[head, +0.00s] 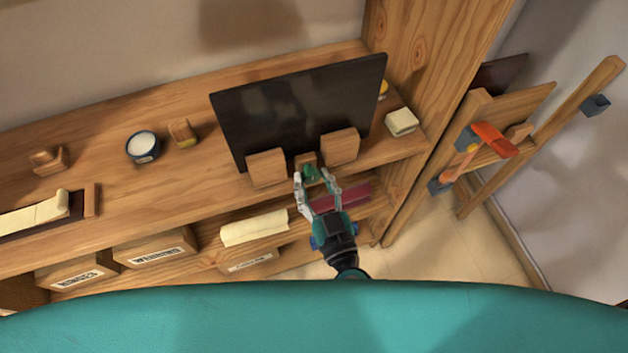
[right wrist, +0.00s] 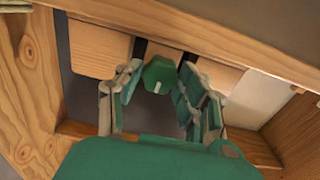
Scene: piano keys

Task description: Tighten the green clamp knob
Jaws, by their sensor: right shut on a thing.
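The green clamp knob (head: 311,173) is at the front of a wooden holder, between two wooden blocks below a dark flat panel (head: 300,112). In the right wrist view the knob (right wrist: 158,74) has a pale mark on its face. My right gripper (head: 313,178) has its fingers on both sides of the knob and is shut on it. In the right wrist view the fingers (right wrist: 157,85) flank the knob. My left gripper is not in view.
The wooden shelf (head: 200,205) bears a white-topped jar (head: 142,146), a small wooden block (head: 182,133) and a cream block (head: 401,122). Cardboard boxes (head: 156,249) sit below. A wooden post (head: 425,60) stands right of the panel. An orange-handled thing (head: 493,139) is further right.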

